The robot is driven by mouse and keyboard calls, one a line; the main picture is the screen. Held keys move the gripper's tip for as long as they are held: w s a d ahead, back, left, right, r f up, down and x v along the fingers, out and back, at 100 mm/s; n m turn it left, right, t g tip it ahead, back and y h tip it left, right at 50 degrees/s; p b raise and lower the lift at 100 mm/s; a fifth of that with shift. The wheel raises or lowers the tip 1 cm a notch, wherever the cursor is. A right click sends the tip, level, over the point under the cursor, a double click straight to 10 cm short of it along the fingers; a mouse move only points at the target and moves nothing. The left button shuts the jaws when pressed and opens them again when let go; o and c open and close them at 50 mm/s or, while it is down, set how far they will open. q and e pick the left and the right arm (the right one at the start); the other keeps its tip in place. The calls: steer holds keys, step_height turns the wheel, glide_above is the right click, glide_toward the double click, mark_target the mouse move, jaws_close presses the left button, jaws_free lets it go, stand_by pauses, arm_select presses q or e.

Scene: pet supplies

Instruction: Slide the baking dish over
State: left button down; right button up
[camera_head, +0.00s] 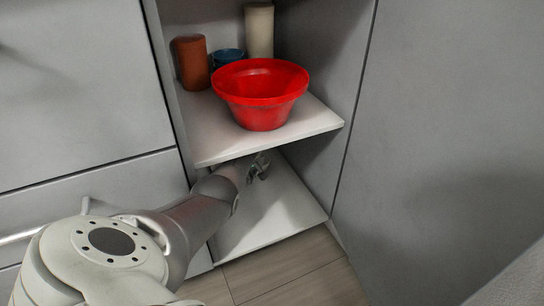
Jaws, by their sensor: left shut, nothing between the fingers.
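No baking dish can be made out in the head view. My left gripper (259,165) is shut and empty. It reaches into the lower compartment of an open cabinet, just under the front edge of the upper shelf. Part of it is hidden by the shelf and by my own wrist. My right gripper is not in view. What lies deeper in the lower compartment is hidden by the shelf.
A red bowl (262,117) stands on the upper shelf (215,143), with a brown cylinder (191,62), a blue bowl (228,57) and a cream cylinder (259,31) behind it. The visible lower shelf (285,215) is bare. Grey cabinet panels flank the opening.

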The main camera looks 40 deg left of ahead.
arm_select(q)
steer(key=shift+v, duration=1.15)
steer(key=s+d+r, duration=0.2)
steer(key=s+d, duration=0.3)
steer(key=d, duration=0.6)
steer(key=shift+d+r, duration=0.2)
steer(key=shift+d, duration=0.15)
